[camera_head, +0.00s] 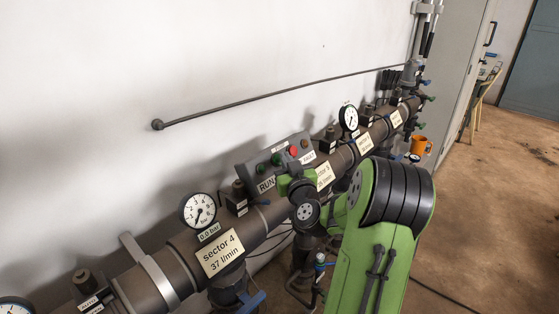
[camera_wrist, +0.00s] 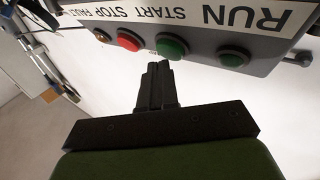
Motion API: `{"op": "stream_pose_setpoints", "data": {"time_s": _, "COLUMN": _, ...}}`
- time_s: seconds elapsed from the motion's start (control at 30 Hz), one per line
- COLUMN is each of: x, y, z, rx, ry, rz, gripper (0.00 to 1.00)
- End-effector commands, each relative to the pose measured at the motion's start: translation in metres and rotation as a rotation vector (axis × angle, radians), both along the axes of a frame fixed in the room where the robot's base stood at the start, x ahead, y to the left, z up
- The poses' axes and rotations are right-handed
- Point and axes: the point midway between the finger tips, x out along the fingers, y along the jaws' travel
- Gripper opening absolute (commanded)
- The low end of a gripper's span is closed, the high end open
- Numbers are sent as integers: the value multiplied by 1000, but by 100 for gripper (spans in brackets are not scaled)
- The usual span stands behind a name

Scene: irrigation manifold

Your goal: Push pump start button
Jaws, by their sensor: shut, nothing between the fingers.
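The grey control box (camera_head: 248,170) is mounted above the pipe in the head view. In the wrist view the box (camera_wrist: 205,40) appears upside down at the top. Its green start button (camera_wrist: 171,46) lines up with the START label. The start button also shows in the head view (camera_head: 276,159). My gripper (camera_wrist: 158,66) is shut and empty, its fingertips just below the start button in the wrist picture. I cannot tell whether they touch it. In the head view my green arm hides the fingers and part of the box's lower edge.
Beside the start button are the red stop button (camera_wrist: 129,40), a dark green RUN lamp (camera_wrist: 233,57) and a FAULT lamp (camera_wrist: 102,36). The brown pipe (camera_head: 172,265) carries gauges (camera_head: 199,211) and valves. Floor at right is open.

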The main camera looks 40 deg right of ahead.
Motion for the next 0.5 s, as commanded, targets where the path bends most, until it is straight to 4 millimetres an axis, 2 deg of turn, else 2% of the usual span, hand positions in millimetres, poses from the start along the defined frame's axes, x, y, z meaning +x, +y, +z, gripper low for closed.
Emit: {"op": "stream_pose_setpoints", "data": {"time_s": 0.5, "x": 5, "y": 0, "z": -4, "rx": 0, "ry": 1, "rz": 0, "gripper": 0}}
